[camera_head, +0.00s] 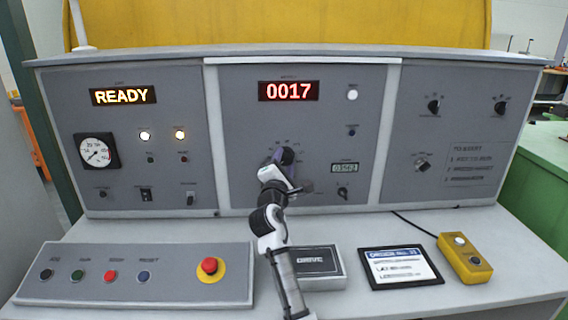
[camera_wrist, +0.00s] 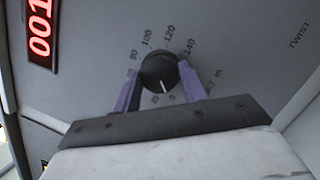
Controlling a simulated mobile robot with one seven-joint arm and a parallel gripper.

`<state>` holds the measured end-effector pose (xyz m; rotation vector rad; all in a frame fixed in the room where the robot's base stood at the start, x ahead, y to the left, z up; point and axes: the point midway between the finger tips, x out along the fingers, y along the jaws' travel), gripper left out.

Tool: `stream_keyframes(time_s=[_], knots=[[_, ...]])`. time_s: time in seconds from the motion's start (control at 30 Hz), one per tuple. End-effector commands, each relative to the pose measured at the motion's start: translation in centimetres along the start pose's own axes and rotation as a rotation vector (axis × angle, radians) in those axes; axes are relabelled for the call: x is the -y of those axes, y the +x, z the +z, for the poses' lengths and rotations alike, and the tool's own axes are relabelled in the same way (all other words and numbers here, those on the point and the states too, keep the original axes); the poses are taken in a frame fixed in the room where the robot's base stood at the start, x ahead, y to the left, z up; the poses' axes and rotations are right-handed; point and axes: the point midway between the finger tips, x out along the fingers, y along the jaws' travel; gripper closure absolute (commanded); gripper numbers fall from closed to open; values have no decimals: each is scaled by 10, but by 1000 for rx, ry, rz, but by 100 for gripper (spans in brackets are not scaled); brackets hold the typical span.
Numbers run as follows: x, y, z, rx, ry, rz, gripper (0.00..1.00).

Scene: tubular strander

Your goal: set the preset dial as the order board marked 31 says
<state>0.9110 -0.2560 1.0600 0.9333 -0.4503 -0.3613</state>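The dial (camera_wrist: 160,72) is a round black knob with a white pointer line, on the grey panel under the red 0017 display. In the head view my gripper (camera_head: 285,165) covers part of this dial. The order board (camera_head: 400,267) is a dark-framed white card on the desk; its small writing is too blurred to read surely.
A dark box marked DRIVE (camera_head: 318,262) lies beside my arm. A yellow button box (camera_head: 464,257) stands at right. A sloped button panel (camera_head: 140,272) with a red emergency button (camera_head: 209,267) is at left. A small counter (camera_head: 345,169) and knob sit right of the dial.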

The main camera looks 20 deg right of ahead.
Motion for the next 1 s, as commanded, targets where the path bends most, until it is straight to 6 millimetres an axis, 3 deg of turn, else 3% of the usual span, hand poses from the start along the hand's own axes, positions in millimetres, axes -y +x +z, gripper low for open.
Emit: stream_keyframes(time_s=[0.47, 1.0], knots=[[-2, 0, -1, 3, 87, -27, 81], [-6, 0, 0, 27, 527, -171, 81]])
